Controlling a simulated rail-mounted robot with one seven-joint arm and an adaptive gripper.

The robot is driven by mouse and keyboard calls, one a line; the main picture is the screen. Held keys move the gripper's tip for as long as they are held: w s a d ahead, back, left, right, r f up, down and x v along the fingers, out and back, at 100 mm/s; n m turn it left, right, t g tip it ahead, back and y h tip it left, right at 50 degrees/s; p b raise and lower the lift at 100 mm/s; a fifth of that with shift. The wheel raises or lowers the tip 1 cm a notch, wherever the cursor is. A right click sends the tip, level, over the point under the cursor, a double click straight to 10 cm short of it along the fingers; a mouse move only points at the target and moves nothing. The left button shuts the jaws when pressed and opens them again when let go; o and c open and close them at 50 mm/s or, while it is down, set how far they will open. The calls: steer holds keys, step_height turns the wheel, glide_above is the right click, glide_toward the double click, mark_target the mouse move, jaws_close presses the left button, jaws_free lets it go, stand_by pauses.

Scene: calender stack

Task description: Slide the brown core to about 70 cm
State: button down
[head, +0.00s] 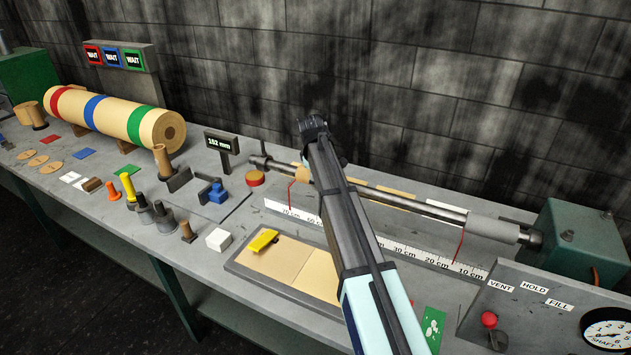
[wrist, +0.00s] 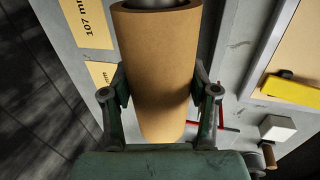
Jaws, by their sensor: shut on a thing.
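The brown core (wrist: 158,70) is a wide tan tube around the steel shaft (head: 420,208). In the wrist view my gripper (wrist: 160,85) has one finger on each side of the core, shut on it. In the head view my arm hides my gripper and most or all of the core; a small tan patch shows left of the arm, near the shaft's left part. The white scale (head: 400,248) runs below the shaft, 70 cm at its left end and 10 cm at its right. A red pointer (head: 290,195) hangs near the 70 cm end.
A grey sleeve (head: 491,228) sits at the shaft's right end, beside a green housing (head: 575,245). Another red pointer (head: 461,246) hangs near it. A display (head: 222,143) reads 152 mm.

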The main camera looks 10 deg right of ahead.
steer(key=shift+s+f, duration=0.1)
steer(key=shift+f, duration=0.05)
steer(key=shift+c, duration=1.4)
jaws_free()
steer(key=v, duration=1.2)
steer(key=shift+a, duration=0.1)
